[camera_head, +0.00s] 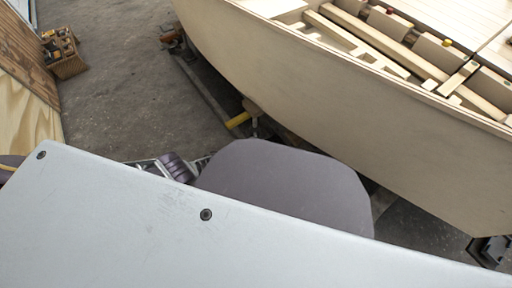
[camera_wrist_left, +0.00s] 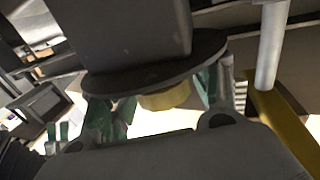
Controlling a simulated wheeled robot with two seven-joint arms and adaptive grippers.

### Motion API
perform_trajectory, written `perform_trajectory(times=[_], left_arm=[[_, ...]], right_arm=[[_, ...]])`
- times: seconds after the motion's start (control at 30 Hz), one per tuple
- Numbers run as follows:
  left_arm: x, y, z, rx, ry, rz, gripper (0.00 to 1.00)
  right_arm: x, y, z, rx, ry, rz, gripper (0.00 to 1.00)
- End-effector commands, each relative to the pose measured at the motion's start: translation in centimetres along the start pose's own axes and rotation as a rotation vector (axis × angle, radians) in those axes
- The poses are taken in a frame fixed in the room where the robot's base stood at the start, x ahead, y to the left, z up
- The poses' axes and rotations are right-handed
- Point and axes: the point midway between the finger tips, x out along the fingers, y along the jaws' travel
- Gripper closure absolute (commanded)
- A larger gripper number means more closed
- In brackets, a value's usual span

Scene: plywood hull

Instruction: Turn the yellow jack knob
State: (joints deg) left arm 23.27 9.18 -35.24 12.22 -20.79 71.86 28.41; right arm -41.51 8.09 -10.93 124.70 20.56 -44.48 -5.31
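The yellow knob (camera_wrist_left: 168,97) shows in the left wrist view as a short cylinder under a dark round plate (camera_wrist_left: 160,68) with a dark block above it. My left gripper (camera_wrist_left: 165,108) has its green-padded fingers spread, one on each side of the knob. The right finger looks very close to it; I cannot tell whether either finger touches. In the head view a yellow bar (camera_head: 238,120) and a thin post show under the hull (camera_head: 330,105). The knob cannot be made out there. My right gripper is not in view.
In the left wrist view a yellow beam (camera_wrist_left: 281,125) and a pale post (camera_wrist_left: 271,45) stand right of the gripper. In the head view a crate of tools (camera_head: 64,55) sits on the floor (camera_head: 115,90) at upper left. Wooden panels (camera_head: 25,80) line the left edge.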

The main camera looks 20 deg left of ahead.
Motion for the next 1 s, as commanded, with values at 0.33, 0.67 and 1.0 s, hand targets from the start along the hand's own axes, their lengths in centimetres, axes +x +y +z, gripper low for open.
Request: perform_trajectory(times=[0.33,0.67,1.0], left_arm=[[0.0,-0.1,0.0,0.0,0.0,-0.002,0.32],[-0.6,-0.1,0.0,0.0,0.001,-0.002,0.32],[-2.1,-0.1,0.1,0.0,0.0,-0.003,0.32]], right_arm=[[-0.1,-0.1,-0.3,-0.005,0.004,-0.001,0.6],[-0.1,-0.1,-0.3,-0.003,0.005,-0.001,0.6],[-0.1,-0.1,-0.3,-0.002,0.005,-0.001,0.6]])
